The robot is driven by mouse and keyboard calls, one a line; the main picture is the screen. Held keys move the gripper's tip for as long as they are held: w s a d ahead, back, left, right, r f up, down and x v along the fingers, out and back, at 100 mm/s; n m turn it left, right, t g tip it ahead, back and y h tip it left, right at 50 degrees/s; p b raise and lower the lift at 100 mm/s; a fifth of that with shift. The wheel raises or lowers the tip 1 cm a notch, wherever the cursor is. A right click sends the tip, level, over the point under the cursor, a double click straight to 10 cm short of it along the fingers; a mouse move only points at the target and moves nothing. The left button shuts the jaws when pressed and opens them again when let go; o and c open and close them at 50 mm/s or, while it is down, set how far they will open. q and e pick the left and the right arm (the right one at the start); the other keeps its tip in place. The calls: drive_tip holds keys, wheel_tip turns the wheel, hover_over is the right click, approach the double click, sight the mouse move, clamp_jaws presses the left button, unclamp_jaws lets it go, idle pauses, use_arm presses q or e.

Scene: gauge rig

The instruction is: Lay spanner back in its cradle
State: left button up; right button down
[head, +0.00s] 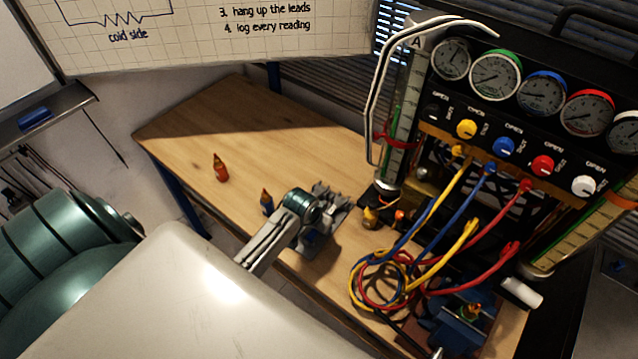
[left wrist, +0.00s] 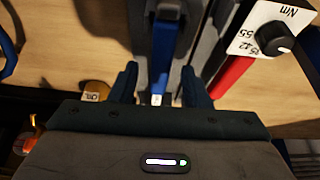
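My left gripper (left wrist: 160,82) shows in the left wrist view with its two dark fingers apart. A long blue bar (left wrist: 163,35), which looks like the spanner's handle, runs between the fingers with gaps beside it. Grey upright parts (left wrist: 205,45), apparently the cradle, stand close by. In the head view my left arm reaches over the bench to grey and blue fittings (head: 333,203), and its wrist hides much of them. I cannot make out the spanner's head or how it sits in the cradle. My right gripper is not in view.
A knob on a white Nm plate (left wrist: 272,30) stands right of the fingers.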

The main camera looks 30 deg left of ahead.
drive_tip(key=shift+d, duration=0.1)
use_arm(q)
drive_tip(key=shift+s+r, duration=0.15)
drive_tip(key=shift+r, duration=0.15)
drive_tip(key=b+v, duration=0.2)
drive_tip(key=v, duration=0.8)
drive_tip(key=shift+b, duration=0.35)
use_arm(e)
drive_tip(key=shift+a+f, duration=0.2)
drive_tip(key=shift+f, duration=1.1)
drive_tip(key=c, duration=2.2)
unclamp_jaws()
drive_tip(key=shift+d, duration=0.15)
